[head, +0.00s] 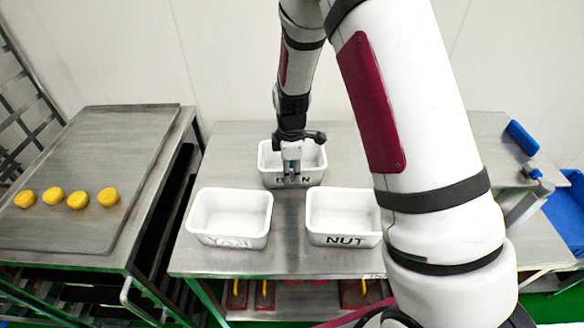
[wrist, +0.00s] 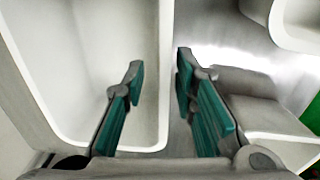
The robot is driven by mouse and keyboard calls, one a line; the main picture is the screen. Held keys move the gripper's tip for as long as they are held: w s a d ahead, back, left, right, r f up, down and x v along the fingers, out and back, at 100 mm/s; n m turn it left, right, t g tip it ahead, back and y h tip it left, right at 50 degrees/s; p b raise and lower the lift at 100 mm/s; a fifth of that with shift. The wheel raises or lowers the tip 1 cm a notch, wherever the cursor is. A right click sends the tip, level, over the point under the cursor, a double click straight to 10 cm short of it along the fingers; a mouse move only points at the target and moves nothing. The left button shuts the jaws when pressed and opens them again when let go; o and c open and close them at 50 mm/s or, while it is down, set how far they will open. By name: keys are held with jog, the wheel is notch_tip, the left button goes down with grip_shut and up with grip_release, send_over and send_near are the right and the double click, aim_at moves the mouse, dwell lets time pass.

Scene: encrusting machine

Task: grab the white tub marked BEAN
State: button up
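The white tub marked BEAN (head: 317,173) stands at the back of the metal table; my gripper hides the middle letters of its label. My gripper (head: 291,172) points down at the tub's front wall. In the wrist view, my gripper (wrist: 159,72) is open, with a clear gap between its green-padded fingers. The BEAN tub (wrist: 75,60) fills the left of that view. One finger shows over its inside and the other beyond its rim, with the wall between them. I cannot tell whether either finger touches the wall.
A white tub marked NUT (head: 345,241) stands front right, and another white tub (head: 232,241), its label hard to read, front left. A tray (head: 85,150) with several yellow pieces is on the left table. The metal table (head: 290,262) has a bare front strip.

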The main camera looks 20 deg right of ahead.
aim_at(292, 188)
jog(key=shift+w+d+f, duration=0.1)
jog(key=shift+f, duration=1.05)
jog(key=shift+d+f, duration=0.1)
jog(key=shift+f, duration=1)
grip_shut()
